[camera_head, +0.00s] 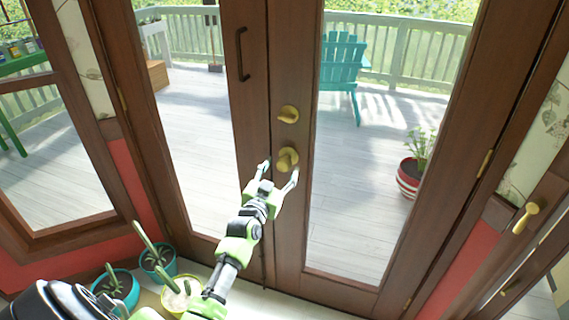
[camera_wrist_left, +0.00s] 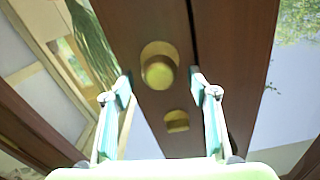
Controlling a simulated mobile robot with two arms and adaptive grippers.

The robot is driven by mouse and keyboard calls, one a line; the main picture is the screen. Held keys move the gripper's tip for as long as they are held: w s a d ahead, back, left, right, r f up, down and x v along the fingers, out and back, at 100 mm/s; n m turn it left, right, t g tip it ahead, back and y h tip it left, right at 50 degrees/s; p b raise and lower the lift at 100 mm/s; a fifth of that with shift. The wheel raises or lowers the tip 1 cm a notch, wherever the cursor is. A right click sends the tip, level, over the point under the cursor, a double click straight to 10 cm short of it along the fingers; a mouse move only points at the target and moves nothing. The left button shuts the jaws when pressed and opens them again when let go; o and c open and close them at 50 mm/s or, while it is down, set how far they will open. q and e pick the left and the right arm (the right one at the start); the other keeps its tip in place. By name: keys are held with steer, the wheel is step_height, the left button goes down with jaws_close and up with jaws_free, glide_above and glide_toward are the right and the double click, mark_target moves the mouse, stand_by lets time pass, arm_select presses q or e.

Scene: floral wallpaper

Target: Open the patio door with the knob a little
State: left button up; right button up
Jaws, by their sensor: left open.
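The patio door is a pair of brown wood-framed glass leaves, and the two leaves meet in line, so it looks shut. A round brass knob (camera_head: 287,158) sits on the right leaf (camera_head: 291,205) near the middle seam. A smaller brass lock piece (camera_head: 288,114) is above it. My left gripper (camera_head: 277,172) is open, with its fingertips just below and to either side of the knob. In the left wrist view the knob (camera_wrist_left: 159,70) shows between and beyond the open fingertips (camera_wrist_left: 160,92); no clear contact shows. The smaller brass piece (camera_wrist_left: 176,121) also shows there. My right gripper is not in view.
A dark pull handle (camera_head: 241,54) is on the left leaf. Several potted cacti (camera_head: 158,258) stand at the lower left, close to my left arm. Outside on the deck are a teal chair (camera_head: 342,62) and a striped flowerpot (camera_head: 409,178). A brass handle (camera_head: 526,217) is at the far right.

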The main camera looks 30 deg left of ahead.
mark_target(282, 167)
arm_select(q)
steer(key=shift+x, duration=1.75)
jaws_close()
steer(key=n+p, duration=0.1)
steer(key=n, duration=0.4)
steer(key=shift+n, duration=0.3)
steer(key=n, duration=0.4)
steer(key=shift+n, duration=0.3)
steer(key=shift+s, duration=0.1)
